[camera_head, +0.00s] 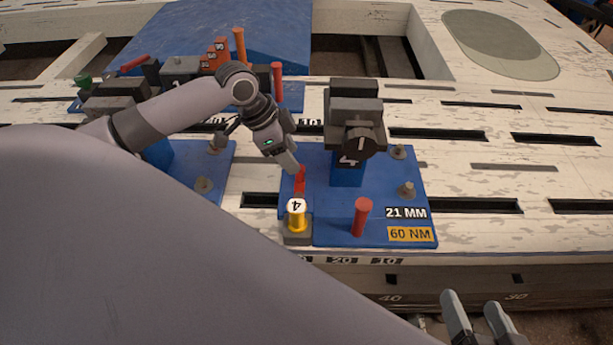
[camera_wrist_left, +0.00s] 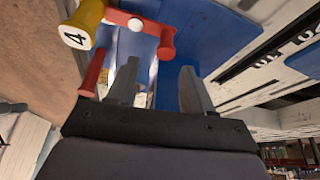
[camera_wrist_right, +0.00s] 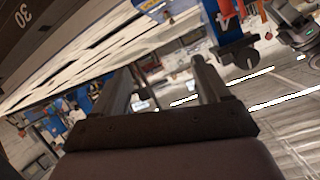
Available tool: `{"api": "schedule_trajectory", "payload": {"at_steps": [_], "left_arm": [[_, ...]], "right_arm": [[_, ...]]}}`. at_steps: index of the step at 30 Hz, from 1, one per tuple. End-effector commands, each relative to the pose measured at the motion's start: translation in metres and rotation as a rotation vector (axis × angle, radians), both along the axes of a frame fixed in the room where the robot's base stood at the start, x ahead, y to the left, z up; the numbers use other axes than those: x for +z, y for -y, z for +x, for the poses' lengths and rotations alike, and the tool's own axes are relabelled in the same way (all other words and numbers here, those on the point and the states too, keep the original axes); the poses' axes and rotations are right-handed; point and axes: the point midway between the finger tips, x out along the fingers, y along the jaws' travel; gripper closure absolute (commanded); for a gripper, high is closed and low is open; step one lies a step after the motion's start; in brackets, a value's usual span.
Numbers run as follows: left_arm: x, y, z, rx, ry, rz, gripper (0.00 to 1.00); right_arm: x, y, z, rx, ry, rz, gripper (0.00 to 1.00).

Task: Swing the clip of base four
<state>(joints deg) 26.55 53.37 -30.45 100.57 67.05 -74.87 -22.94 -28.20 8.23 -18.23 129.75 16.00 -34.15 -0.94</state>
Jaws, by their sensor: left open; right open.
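Base four is a blue plate (camera_head: 330,205) marked 21 MM and 60 NM. In the left wrist view, the clip (camera_wrist_left: 140,22) is a red bar with an upright end beside the yellow pin (camera_wrist_left: 82,25). My left gripper (camera_head: 291,163) is open at the clip's far end; contact is unclear. My right gripper (camera_head: 477,312) is open and empty off the bench's front.
A red post (camera_head: 361,217) stands at the plate's front, and grey studs (camera_head: 406,190) stand at its right. Another blue base (camera_head: 215,180) lies left, partly behind my left arm. The slotted white bench (camera_head: 500,160) is clear to the right.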

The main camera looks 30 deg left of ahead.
Motion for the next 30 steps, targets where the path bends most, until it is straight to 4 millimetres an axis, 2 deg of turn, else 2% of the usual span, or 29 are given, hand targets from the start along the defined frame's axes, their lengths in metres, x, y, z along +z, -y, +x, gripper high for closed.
{"api": "schedule_trajectory", "payload": {"at_steps": [3, 7, 11, 18, 30], "left_arm": [[-0.002, -0.007, 0.0, -0.009, -0.013, 0.01, 0.49], [-0.01, -0.006, 0.002, -0.012, -0.02, 0.01, 0.49], [-0.029, 0.001, 0.007, -0.013, -0.02, 0.008, 0.49], [-0.058, 0.01, 0.015, -0.011, -0.017, 0.009, 0.49], [-0.065, 0.012, 0.017, -0.01, -0.017, 0.011, 0.49]], "right_arm": [[-0.006, -0.003, 0.0, 0.008, 0.004, 0.01, 0.25], [-0.007, -0.007, 0.001, 0.017, 0.005, 0.032, 0.25], [-0.009, -0.012, 0.002, 0.029, 0.009, 0.066, 0.25], [-0.011, 0.0, 0.0, 0.01, 0.081, 0.003, 0.25], [-0.007, 0.003, -0.001, 0.003, 0.106, -0.017, 0.25]]}}
